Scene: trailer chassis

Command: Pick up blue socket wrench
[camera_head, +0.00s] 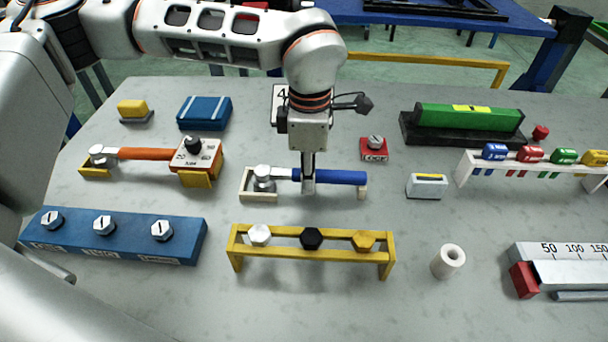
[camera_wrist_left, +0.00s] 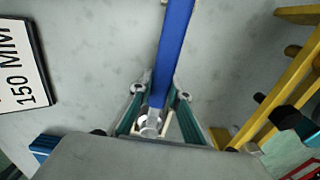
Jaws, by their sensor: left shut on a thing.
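The blue socket wrench (camera_head: 340,177) has a blue handle and a metal head. It lies across a low cream holder (camera_head: 258,196), with the head at the left and the handle end at a small upright on the right. My left gripper (camera_head: 308,186) points down over it and is shut on its shaft, near where the blue handle begins. In the left wrist view the blue handle (camera_wrist_left: 173,50) runs up from between the two fingers (camera_wrist_left: 158,100). From these frames I cannot tell whether the wrench is clear of its holder. My right gripper is not in view.
A yellow rack (camera_head: 310,237) with several bolt heads stands just in front. An orange torque wrench (camera_head: 145,154) is at the left, above a blue block (camera_head: 120,238) with bolts. A red block (camera_head: 374,152) and a small grey box (camera_head: 427,187) are at the right.

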